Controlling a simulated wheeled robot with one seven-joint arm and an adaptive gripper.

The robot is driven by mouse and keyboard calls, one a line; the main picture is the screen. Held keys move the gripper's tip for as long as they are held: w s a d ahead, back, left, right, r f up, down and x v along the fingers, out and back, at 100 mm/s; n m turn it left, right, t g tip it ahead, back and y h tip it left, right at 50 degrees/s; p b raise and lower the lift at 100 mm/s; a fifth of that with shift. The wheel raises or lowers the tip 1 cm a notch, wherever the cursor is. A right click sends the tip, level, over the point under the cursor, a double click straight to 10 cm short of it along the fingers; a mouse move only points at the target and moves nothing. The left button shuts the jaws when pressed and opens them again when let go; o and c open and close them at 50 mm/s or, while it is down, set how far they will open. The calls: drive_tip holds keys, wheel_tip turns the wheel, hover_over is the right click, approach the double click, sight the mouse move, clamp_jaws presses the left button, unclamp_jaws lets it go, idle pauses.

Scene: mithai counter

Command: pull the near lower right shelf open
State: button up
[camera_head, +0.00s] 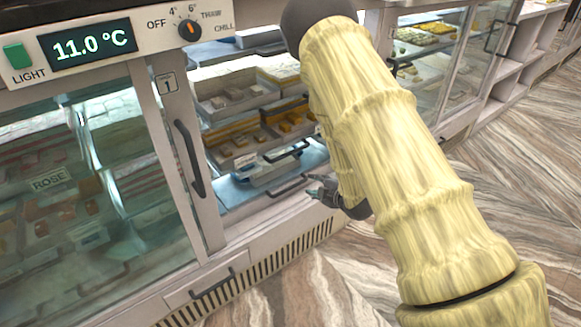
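The display case on the left has an open doorway with stacked shelves of sweets inside. The lowest visible shelf (236,192) is pale blue, with a dark bar handle (290,187) along its front edge. Another dark handle (287,152) belongs to the shelf above it. My gripper (314,186) is small and dark, at the right end of the lower handle, low in front of the case. It looks very close to that handle; whether it touches it is unclear. My forearm hides part of the gripper and the case's right side, and the finger opening is too small to judge.
A glass door (85,190) with a dark vertical handle (189,158) stands left of the doorway. A control panel with a dial (189,29) and an 11.0 °C display (87,44) is above. A vent grille (255,277) runs below. The patterned floor (330,285) in front is clear.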

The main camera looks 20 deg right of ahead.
sight(292, 153)
drive_tip(key=w+a+n+y+b, duration=0.1)
drive_tip(key=w+n+b, duration=0.1)
drive_tip(key=w, duration=0.4)
drive_tip(key=w+a+r+n+t+y+b, duration=0.1)
drive_tip(key=w+n+b, duration=0.1)
drive_tip(key=w+b, duration=0.2)
drive_tip(key=w+a+n+t+b, duration=0.1)
drive_tip(key=w+n+b, duration=0.1)
drive_tip(key=w, duration=0.5)
drive_tip(key=shift+w+a+r+y+b, duration=0.3)
drive_tip(key=shift+w+y+b, duration=0.1)
drive_tip(key=shift+b, duration=0.2)
drive_tip(key=shift+c, duration=0.3)
clamp_jaws()
